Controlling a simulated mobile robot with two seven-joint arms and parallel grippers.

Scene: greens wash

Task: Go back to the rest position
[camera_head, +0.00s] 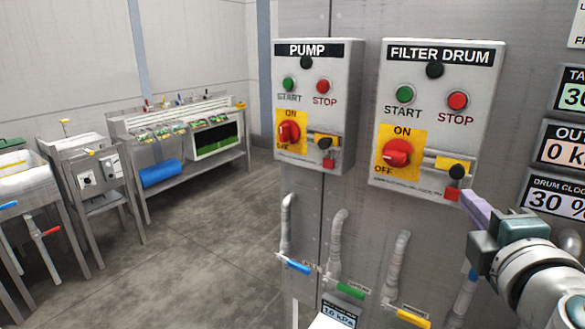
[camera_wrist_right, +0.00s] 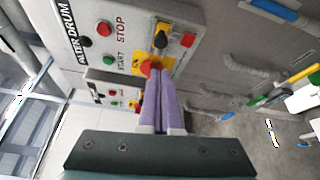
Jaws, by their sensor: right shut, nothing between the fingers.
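My right gripper (camera_head: 472,207) is at the lower right of the head view, in front of the panel and just below the FILTER DRUM box (camera_head: 437,120). In the right wrist view its two purple fingers (camera_wrist_right: 158,72) lie together, shut and empty. Their tips overlap the red rotary knob (camera_wrist_right: 149,66) there; I cannot tell whether they touch it. In the head view the red knob (camera_head: 397,153) of that box is clear of the gripper. My left gripper is not in view.
The PUMP box (camera_head: 318,105) hangs left of the FILTER DRUM box. Below are pipes with blue (camera_head: 293,265), green (camera_head: 351,291) and yellow (camera_head: 412,317) valve handles. Displays (camera_head: 553,195) line the right edge. A wash bench (camera_head: 185,135) stands far left, with open grey floor (camera_head: 215,220) before it.

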